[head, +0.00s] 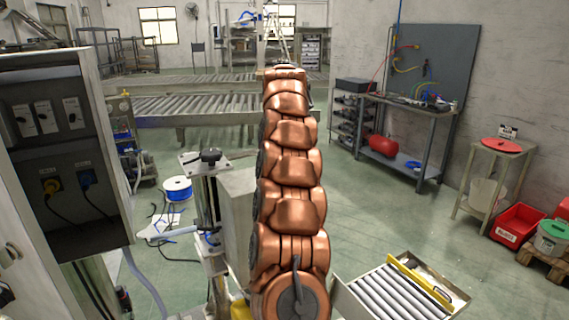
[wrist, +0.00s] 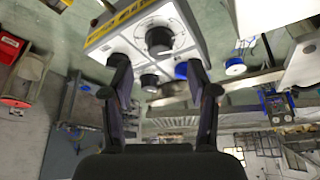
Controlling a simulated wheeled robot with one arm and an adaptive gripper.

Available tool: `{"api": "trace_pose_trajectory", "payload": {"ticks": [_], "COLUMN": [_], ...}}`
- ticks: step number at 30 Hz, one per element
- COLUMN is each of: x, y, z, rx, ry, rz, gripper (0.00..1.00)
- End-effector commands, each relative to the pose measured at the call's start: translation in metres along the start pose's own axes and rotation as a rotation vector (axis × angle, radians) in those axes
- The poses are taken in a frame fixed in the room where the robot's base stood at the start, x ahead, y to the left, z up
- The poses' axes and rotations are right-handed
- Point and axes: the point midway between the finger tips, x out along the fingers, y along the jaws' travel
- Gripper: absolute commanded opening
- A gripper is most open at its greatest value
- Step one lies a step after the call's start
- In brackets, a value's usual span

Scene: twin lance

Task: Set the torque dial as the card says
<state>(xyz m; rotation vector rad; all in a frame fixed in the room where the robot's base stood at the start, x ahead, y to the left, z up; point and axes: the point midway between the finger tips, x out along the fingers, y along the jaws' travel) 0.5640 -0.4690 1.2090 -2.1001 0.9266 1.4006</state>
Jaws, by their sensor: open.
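In the wrist view a light grey panel (wrist: 188,48) with a yellow strip along one side fills the upper middle. A large black round dial (wrist: 159,40) stands on it, beyond the fingertips and between them in the picture. A smaller black knob (wrist: 149,82) and a blue knob (wrist: 181,70) are nearer the panel's edge. The markings are too small to read. My gripper (wrist: 157,72) is open, with nothing between its fingers. In the head view my arm hides the gripper and the panel. I cannot identify the card with certainty.
In the head view a dark cabinet with switches (head: 46,118) stands at left, beside a post with a black handle (head: 209,155). A roller tray (head: 400,295) lies at lower right. A workbench (head: 410,103) and a red bin (head: 517,225) stand farther right. Open floor lies between.

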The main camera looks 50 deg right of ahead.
Motion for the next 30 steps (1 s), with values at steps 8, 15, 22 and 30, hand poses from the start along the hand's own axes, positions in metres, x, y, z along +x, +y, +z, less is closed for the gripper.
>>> {"api": "trace_pose_trajectory", "payload": {"ticks": [8, 15, 22, 30], "x": [-0.039, -0.055, -0.064, -0.065], "y": [0.000, 0.001, 0.000, 0.000], "z": [0.000, 0.000, 0.001, 0.001], "rx": [0.000, 0.001, 0.000, -0.001], "ry": [-0.001, -0.002, -0.003, -0.004], "rz": [0.001, 0.002, 0.001, 0.000], "gripper": [0.59, 0.59, 0.59, 0.59]}}
